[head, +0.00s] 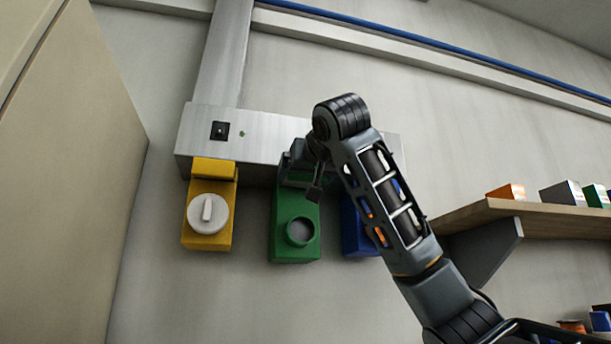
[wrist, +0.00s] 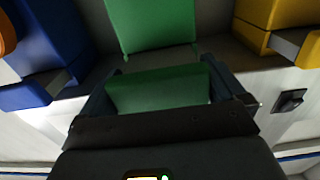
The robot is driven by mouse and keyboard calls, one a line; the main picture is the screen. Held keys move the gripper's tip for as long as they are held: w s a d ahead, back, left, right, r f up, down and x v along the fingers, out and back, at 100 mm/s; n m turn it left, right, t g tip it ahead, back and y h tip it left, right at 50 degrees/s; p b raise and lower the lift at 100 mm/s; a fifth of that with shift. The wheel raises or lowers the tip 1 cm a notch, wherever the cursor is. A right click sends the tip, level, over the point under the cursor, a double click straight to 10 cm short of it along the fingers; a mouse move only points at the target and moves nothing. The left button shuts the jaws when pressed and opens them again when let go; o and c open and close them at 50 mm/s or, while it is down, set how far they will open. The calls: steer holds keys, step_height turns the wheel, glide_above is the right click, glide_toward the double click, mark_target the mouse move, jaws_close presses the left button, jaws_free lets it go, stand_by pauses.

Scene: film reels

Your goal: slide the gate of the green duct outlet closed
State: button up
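The green duct outlet (head: 285,240) hangs under a metal duct box, with a round grey port on its lower front. Its upper part and gate are largely hidden behind my gripper (head: 303,168) in the head view. In the wrist view the outlet (wrist: 152,22) is at the top, and a green gate plate (wrist: 158,90) lies below it, across a dark gap. My gripper (wrist: 160,82) has its fingers spread apart, one along each side of this plate. The fingers are at or very near its edges; I cannot tell whether they press on it.
A yellow outlet (head: 208,225) with a white round cap is left of the green one; a blue outlet (head: 355,230) is close on its right, partly behind my arm. The metal duct box (head: 265,130) is above. A wooden shelf (head: 540,218) with boxes is at right.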

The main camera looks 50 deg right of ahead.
steer(key=shift+s+a, duration=0.15)
steer(key=shift+s, duration=0.05)
steer(key=b+v, duration=0.2)
steer(key=v, duration=0.5)
steer(key=shift+s+a, duration=0.1)
steer(key=shift+s, duration=0.05)
